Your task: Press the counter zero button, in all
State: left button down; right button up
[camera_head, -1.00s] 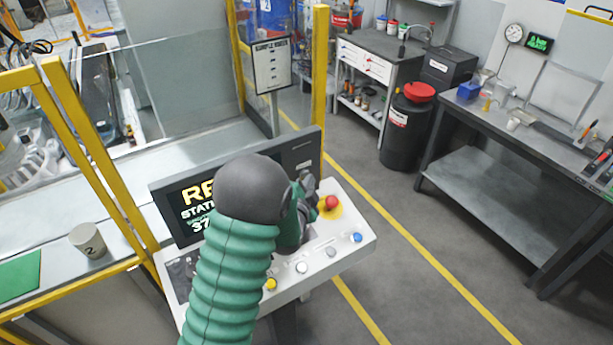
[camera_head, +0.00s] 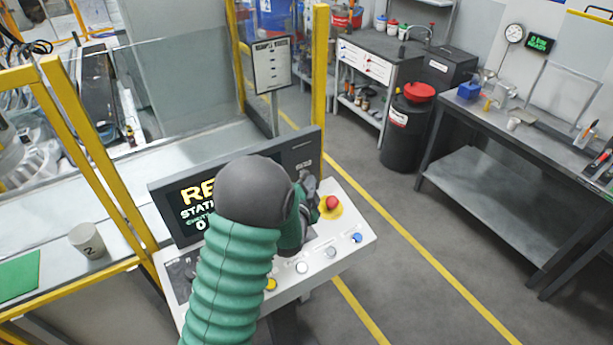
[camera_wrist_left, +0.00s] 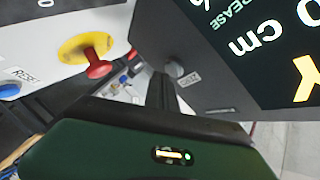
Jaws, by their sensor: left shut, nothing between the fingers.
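The console's display (camera_head: 185,200) stands tilted at the back of the white button panel and shows a 0 on its lowest visible line. It also shows in the left wrist view (camera_wrist_left: 265,70), with "0 cm" readable. A grey round button (camera_wrist_left: 174,68) with a small label sits on the dark frame beside the screen. My left gripper (camera_head: 310,184) is shut and empty at the display's right end. In the left wrist view its fingers (camera_wrist_left: 161,90) point at the grey button, very close; I cannot tell if they touch.
The white panel (camera_head: 345,250) carries a red mushroom button (camera_head: 332,202) on yellow, plus yellow, white and blue buttons. A numbered cup (camera_head: 88,241) stands at left behind yellow posts. A workbench (camera_head: 480,125) is at right, with open floor between.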

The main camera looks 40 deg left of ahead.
pick_arm(q)
jog(key=shift+s+d, duration=0.15)
jog(key=shift+d, duration=0.15)
jog(key=shift+d, duration=0.1)
jog(key=shift+s+d, duration=0.3)
jog(key=shift+d, duration=0.45)
jog(key=shift+s+d, duration=0.35)
jog(key=shift+d, duration=0.4)
jog(key=shift+s+d, duration=0.3)
jog(key=shift+d, duration=0.45)
